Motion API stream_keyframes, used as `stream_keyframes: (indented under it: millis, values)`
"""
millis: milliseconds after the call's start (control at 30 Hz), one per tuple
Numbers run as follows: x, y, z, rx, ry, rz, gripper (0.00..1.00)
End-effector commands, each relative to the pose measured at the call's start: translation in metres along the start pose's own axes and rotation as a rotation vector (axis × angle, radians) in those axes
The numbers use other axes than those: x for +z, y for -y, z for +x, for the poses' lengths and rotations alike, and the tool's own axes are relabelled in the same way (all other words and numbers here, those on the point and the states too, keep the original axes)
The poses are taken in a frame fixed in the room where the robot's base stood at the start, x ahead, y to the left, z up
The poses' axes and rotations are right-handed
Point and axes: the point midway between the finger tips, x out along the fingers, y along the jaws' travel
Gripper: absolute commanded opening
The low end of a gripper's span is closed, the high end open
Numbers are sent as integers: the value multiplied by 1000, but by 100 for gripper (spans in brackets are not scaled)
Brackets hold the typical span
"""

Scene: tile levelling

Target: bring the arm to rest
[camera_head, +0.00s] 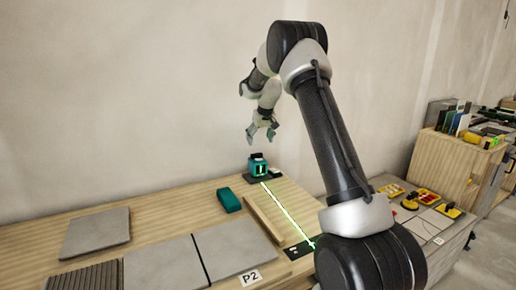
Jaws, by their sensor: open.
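My arm rises from the lower right, bends at a high elbow and reaches back to the left. My gripper (262,134) hangs from it, pointing down, in front of the bare wall. It is open and empty, apart from the bench. Below it on the wooden bench stands a small teal laser device (258,165) on a dark pad. A bright green line runs from the device across the bench toward the front.
A teal block (229,200) lies left of the laser. Grey tiles (234,248) lie at the front, by a label P2 (250,278). A loose grey tile (96,232) lies at left. At right, a low table holds yellow and red tools (428,196); a wooden cabinet (446,162) stands behind.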

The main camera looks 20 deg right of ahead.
Motion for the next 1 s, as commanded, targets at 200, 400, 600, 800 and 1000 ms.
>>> stream_keyframes:
  millis: [200, 400, 600, 800, 1000]
  values:
    - [0, 0, -24, 0, 1, 0, 75]
    - [1, 0, -26, 0, 2, 0, 75]
    - [0, 0, -26, 0, 1, 0, 75]
    - [7, 0, -25, -1, 25, 16, 75]
    - [73, 4, -10, -7, 172, 40, 75]
